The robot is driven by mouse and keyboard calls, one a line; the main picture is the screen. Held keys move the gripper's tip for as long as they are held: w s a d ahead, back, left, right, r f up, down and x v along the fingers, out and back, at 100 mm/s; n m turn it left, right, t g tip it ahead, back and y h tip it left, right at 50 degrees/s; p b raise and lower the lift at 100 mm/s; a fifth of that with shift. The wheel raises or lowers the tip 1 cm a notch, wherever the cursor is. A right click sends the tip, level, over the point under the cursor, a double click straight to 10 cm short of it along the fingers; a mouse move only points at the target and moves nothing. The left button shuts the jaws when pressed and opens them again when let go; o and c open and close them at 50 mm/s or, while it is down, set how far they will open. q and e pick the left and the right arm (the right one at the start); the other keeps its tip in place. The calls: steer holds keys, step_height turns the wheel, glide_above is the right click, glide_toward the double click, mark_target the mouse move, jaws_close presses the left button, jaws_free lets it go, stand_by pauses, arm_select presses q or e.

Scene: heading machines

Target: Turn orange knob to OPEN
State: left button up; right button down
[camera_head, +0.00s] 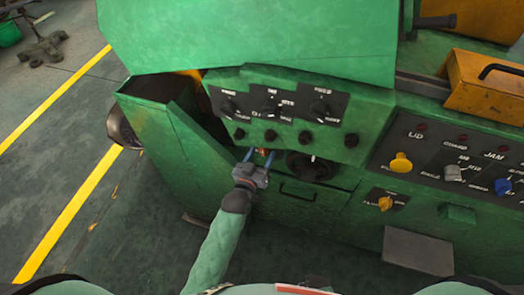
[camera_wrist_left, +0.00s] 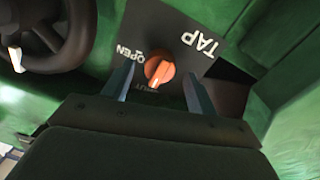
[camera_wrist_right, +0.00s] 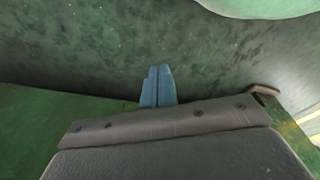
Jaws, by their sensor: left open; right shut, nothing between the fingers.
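The orange knob (camera_wrist_left: 159,72) sits on a dark plate marked TAP (camera_wrist_left: 205,42) in the left wrist view. The word OPEN is at its left, and other lettering below it is partly covered. The knob's white mark points down toward that lower lettering. My left gripper (camera_wrist_left: 157,88) is open, with one finger on each side of the knob and gaps showing. In the head view my left gripper (camera_head: 260,157) is at the machine front and mostly hides the knob. My right gripper (camera_wrist_right: 157,86) is shut and empty; it is not made out in the head view.
A black handwheel (camera_head: 312,165) is just right of the left gripper. Above are small black knobs (camera_head: 270,135). A panel with yellow (camera_head: 401,163), white and blue knobs is at right. Open floor (camera_head: 60,150) lies left.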

arm_select(q)
steer(key=shift+w+d, duration=0.2)
steer(key=shift+w, duration=0.4)
arm_select(e)
steer(key=shift+s+d+f, duration=0.15)
steer(key=shift+f, duration=0.3)
arm_select(q)
steer(key=shift+c, duration=0.5)
steer(key=c, duration=0.9)
arm_select(e)
steer(key=shift+d, duration=0.1)
